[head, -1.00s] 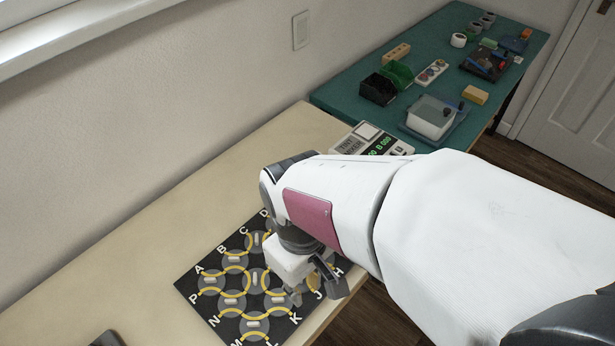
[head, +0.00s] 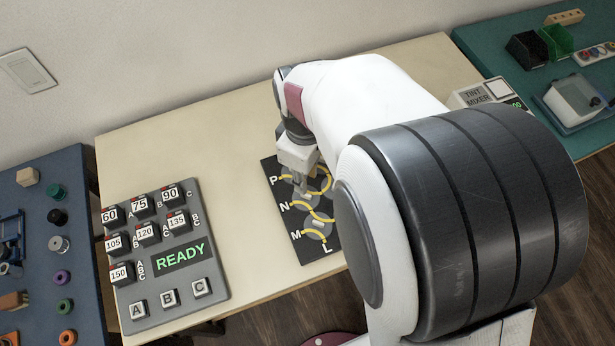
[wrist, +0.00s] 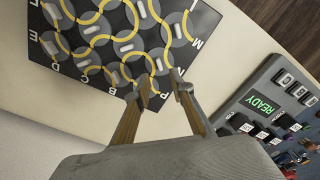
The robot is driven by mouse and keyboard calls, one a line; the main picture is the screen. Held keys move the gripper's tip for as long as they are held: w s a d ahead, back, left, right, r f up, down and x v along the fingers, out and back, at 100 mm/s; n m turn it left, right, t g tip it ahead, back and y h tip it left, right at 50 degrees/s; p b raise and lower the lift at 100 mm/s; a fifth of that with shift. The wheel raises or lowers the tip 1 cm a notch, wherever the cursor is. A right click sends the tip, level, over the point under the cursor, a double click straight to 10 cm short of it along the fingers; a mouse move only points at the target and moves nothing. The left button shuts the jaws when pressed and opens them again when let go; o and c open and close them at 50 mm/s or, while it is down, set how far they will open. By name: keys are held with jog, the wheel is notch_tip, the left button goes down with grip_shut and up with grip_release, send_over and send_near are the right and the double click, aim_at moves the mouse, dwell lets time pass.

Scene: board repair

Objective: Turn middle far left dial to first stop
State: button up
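The black dial board (head: 297,243) has round grey dials with white bar handles and yellow arcs, and letters along its edges. It also shows in the wrist view (wrist: 58,75). My gripper (head: 303,190) hangs over the board's left part, near letters P and N. In the wrist view its two fingers (wrist: 162,82) are apart, with a gap between the tips. A corner dial (wrist: 160,67) shows just beyond the tips, near A and P. I cannot tell whether the tips touch a dial. In the head view my arm hides the board's right part.
A grey button panel (head: 165,255) reading READY stands left of the board, with bare cream table (head: 225,150) between. A blue bench (head: 45,225) with small parts is at far left. A tint mixer (head: 480,97) and a green bench (head: 500,45) lie beyond my arm.

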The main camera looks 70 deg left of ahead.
aim_at(306, 196)
jog(key=shift+n, duration=0.5)
jog(key=shift+f, duration=0.1)
jog(key=shift+f, duration=3.8)
grip_shut()
